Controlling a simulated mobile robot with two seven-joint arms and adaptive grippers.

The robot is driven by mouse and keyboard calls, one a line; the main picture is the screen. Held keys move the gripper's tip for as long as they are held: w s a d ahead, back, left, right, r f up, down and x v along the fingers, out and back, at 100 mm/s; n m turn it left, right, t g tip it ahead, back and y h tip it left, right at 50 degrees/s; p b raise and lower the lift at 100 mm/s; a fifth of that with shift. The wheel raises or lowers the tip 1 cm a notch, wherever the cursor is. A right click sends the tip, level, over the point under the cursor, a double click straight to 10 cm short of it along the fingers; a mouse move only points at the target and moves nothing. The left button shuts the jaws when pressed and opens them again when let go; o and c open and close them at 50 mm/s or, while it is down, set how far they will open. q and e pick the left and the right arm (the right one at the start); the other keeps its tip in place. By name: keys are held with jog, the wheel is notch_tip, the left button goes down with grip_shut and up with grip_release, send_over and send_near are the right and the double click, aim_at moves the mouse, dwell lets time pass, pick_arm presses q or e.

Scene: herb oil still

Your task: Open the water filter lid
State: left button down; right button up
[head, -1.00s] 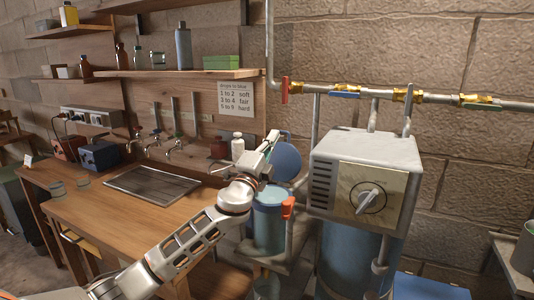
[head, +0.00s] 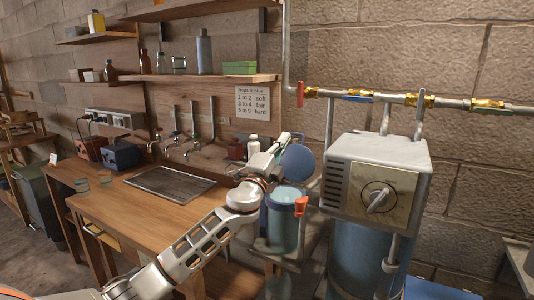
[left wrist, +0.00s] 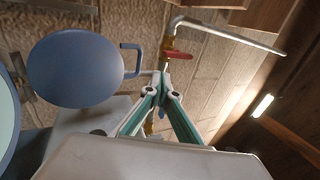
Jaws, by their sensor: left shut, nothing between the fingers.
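The water filter (head: 283,226) is a blue-green cylinder right of the wooden bench in the head view. Its round blue lid (head: 297,160) stands raised, tilted up behind the cylinder's top. In the left wrist view the lid (left wrist: 75,68) shows as a blue disc with a loop handle (left wrist: 131,60) on its right side. My left gripper (head: 286,138) is beside the lid's upper left edge, shut and empty. In the wrist view its fingertips (left wrist: 163,82) come together right of the handle, seemingly apart from it. My right gripper is out of view.
An orange-red tap handle (head: 301,206) is at the filter's right side. A grey boiler-like unit with a dial box (head: 375,178) stands close on the right. A pipe with valves (head: 425,101) runs along the wall. The bench (head: 150,222) is left.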

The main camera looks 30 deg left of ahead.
pick_arm(q)
jog(key=s+p, duration=0.2)
jog(key=s, duration=0.7)
jog(key=s+d+f+n+g+h, duration=0.1)
jog(key=s+d+f+n+g, duration=0.2)
jog(key=f, duration=0.9)
jog(key=s+d+f+n+g, duration=0.1)
jog(key=s+d+f+g, duration=0.3)
jog(key=f, duration=0.7)
jog(key=s+d+f+n+h, duration=0.15)
jog(key=s+f, duration=0.35)
jog(key=f, duration=0.7)
jog(key=s+d+f+n+g, duration=0.2)
jog(key=s+d+f+n, duration=0.2)
jog(key=s+f, duration=0.5)
jog(key=s+d+f+n+g, duration=0.3)
jog(key=s+f, duration=0.7)
jog(key=s, duration=0.5)
jog(key=shift+s+d+f+n, duration=0.15)
jog(key=shift+d+f+n, duration=0.1)
jog(key=shift+d+n, duration=0.3)
